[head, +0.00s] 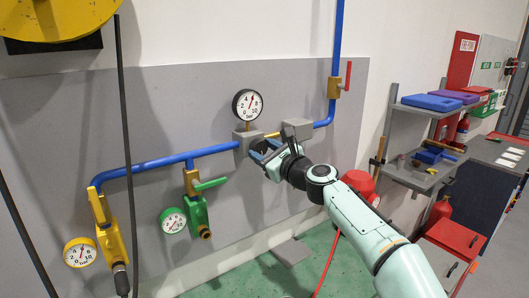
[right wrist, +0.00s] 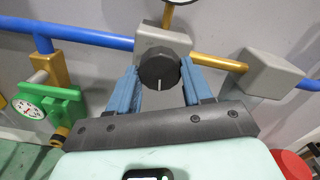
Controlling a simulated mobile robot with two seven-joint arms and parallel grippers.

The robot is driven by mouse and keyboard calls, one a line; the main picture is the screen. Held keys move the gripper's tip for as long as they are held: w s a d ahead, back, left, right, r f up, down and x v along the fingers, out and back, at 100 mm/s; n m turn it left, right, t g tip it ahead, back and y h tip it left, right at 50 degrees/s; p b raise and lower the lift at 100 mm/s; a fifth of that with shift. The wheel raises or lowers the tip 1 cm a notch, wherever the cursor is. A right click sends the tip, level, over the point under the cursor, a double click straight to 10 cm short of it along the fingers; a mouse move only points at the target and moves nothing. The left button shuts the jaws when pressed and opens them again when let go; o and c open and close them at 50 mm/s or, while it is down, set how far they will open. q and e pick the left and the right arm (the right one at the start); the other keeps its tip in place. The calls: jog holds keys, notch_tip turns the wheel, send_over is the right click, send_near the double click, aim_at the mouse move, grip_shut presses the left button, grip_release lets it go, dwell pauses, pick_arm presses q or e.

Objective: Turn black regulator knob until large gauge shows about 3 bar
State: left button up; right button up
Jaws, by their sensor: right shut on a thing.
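The black regulator knob (right wrist: 159,71) sits on a grey block (right wrist: 160,40) on the blue and brass pipe line. Its white mark points down in the right wrist view. My right gripper (head: 262,152) has its blue fingers on either side of the knob and is shut on it; the fingers partly hide the knob in the head view. The large gauge (head: 248,105), white with a black rim, stands above the block. Its needle points up and slightly right, around the middle of the scale; the exact reading is too small to tell. My left gripper is not in view.
A green-rimmed gauge (head: 173,221) and a yellow-rimmed gauge (head: 80,253) hang lower left, by a green-handled valve (head: 208,185). A second grey block (head: 297,128) sits right of the knob. A red-handled valve (head: 348,78) is upper right. Shelves (head: 425,108) stand at the right.

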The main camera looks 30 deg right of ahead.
jog(key=n+b, duration=0.1)
jog(key=n, duration=0.3)
jog(key=shift+n, duration=0.3)
jog(key=n+b, duration=0.1)
jog(key=n, duration=0.3)
jog(key=shift+n, duration=0.3)
jog(key=n, duration=0.4)
jog(key=shift+n+b, duration=0.3)
jog(key=shift+b, duration=0.1)
pick_arm(q)
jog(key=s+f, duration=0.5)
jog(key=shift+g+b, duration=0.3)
jog(key=shift+b, duration=0.15)
pick_arm(e)
jog(key=shift+r+n, duration=0.1)
jog(key=shift+n, duration=2.1)
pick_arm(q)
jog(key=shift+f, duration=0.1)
pick_arm(e)
jog(key=o, duration=1)
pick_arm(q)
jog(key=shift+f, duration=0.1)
pick_arm(e)
jog(key=shift+o, duration=0.2)
jog(key=shift+s, duration=0.1)
